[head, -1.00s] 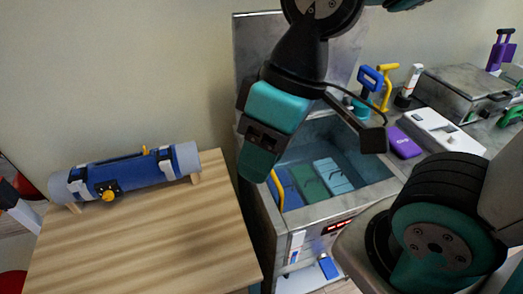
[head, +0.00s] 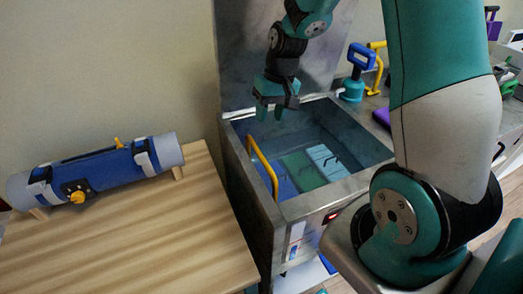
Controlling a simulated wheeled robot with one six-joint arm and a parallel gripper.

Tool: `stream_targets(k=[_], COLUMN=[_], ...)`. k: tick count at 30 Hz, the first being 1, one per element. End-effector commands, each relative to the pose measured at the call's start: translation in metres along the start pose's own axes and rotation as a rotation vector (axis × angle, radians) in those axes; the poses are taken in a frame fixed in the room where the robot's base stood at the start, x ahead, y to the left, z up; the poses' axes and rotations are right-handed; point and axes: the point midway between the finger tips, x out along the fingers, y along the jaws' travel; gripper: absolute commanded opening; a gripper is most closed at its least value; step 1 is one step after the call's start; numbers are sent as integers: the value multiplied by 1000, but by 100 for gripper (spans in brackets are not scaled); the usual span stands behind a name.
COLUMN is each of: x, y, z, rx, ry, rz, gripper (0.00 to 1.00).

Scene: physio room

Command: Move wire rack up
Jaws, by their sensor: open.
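The open metal tank (head: 345,187) holds several flat packs: a blue pack (head: 284,178), a green pack (head: 304,168) and a light blue pack (head: 325,158) deep inside. A yellow bar handle (head: 263,168) rises at the tank's left inner side, its top near rim height. It seems to belong to the wire rack; the rack's wires cannot be made out. My gripper (head: 269,112) is open and empty, fingers down, above the tank's back left part. It appears behind and above the yellow handle, apart from it.
The raised metal lid (head: 237,65) stands behind the tank. A wooden table (head: 150,240) at left bears a blue roll (head: 105,172) with straps. A blue-handled teal tool (head: 353,88) and yellow tool (head: 378,62) stand on the right counter. My arm hides part of that counter.

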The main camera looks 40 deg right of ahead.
Motion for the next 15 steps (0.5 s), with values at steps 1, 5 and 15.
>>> stream_targets(k=[1, 5, 15], x=[13, 44, 106], y=[0, -1, -1], z=[1, 2, 1], rx=[-1, -2, -2], ry=[-7, -7, -2], rz=[-1, -1, 0], gripper=[42, 42, 42])
